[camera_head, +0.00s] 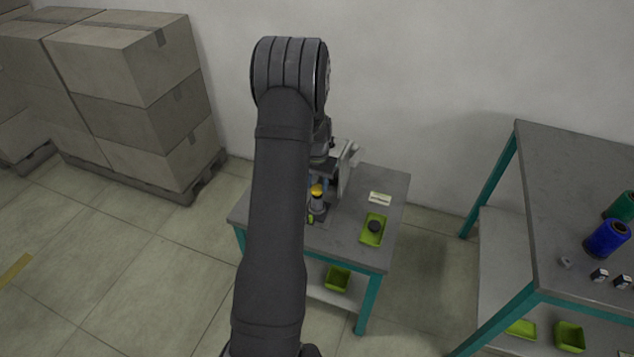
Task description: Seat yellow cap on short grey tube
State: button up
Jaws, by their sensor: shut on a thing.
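A yellow cap (317,190) shows small at the right edge of my arm, over the grey table. My gripper (318,181) is mostly hidden behind my arm and is shut on the yellow cap. A pale, short upright piece (317,203) stands directly under the cap; it may be the short grey tube. I cannot tell whether the cap touches it.
The small table (395,215) holds a green tray (373,230) with a dark round part, and a pale block (380,198). A larger table (560,165) at the right bears green and blue spools (607,239). Stacked boxes (125,60) stand at the left.

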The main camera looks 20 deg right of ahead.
jog(key=shift+f, duration=0.5)
dwell(0.3)
jog(key=o, duration=0.8)
jog(key=shift+o, duration=0.2)
jog(key=shift+r, duration=0.1)
jog(key=shift+r, duration=3.45)
notch_tip(320, 180, down, 7)
jog(key=shift+r, duration=0.1)
